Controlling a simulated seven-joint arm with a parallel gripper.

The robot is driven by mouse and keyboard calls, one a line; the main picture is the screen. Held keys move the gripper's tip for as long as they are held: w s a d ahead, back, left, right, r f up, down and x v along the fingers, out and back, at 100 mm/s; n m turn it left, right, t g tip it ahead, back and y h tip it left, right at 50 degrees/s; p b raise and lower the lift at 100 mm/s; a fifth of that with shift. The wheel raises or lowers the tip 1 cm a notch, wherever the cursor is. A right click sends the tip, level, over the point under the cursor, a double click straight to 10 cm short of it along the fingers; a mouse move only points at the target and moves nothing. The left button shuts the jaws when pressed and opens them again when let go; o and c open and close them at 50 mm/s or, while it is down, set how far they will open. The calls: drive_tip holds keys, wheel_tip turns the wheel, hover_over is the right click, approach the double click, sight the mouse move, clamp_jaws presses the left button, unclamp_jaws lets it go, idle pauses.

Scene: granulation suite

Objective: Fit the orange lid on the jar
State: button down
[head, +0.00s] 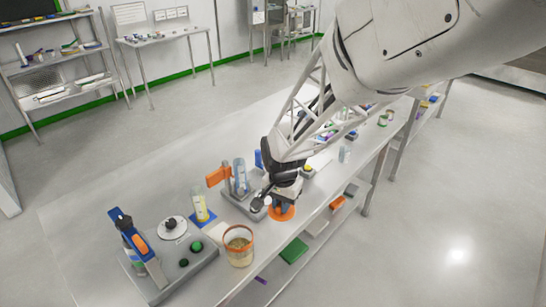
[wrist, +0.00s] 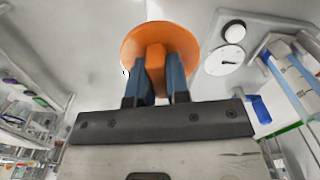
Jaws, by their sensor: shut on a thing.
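The orange lid (head: 281,214) is a round disc with a knob. My gripper (head: 283,203) is shut on it, and the wrist view shows the blue fingers (wrist: 162,68) on both sides of the knob, with the disc (wrist: 137,42) beyond the fingertips. The jar (head: 239,254) is clear, with an orange band at its rim and brownish contents low inside. It stands upright and uncovered near the table's front edge. In the head view the lid is apart from the jar, up and to the right of it. I cannot make out the jar in the wrist view.
A grey station with a blue-and-orange device (head: 137,246) stands left of the jar. A yellow-filled tube (head: 200,206) on a blue base and a grey rack (head: 240,203) with a blue tube stand behind it.

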drive_tip(key=w+d+r+n, duration=0.1)
drive_tip(key=w+d+r, duration=0.15)
drive_tip(key=w, duration=0.55)
drive_tip(key=w+d+r+n, duration=0.2)
drive_tip(key=w+r, duration=0.2)
drive_tip(key=w, duration=0.4)
drive_tip(key=w+d+r+n, duration=0.15)
drive_tip(key=w+r, duration=0.25)
drive_tip(key=w, duration=0.4)
drive_tip(key=m, duration=0.7)
hover_over(237, 229)
drive_tip(key=s, duration=0.4)
wheel_tip(237, 229, down, 5)
drive_tip(key=shift+w+d, duration=0.25)
drive_tip(key=shift+d, duration=0.05)
drive_tip(key=shift+f, duration=0.25)
drive_tip(key=shift+f, duration=2.2)
drive_tip(key=shift+f, duration=1.05)
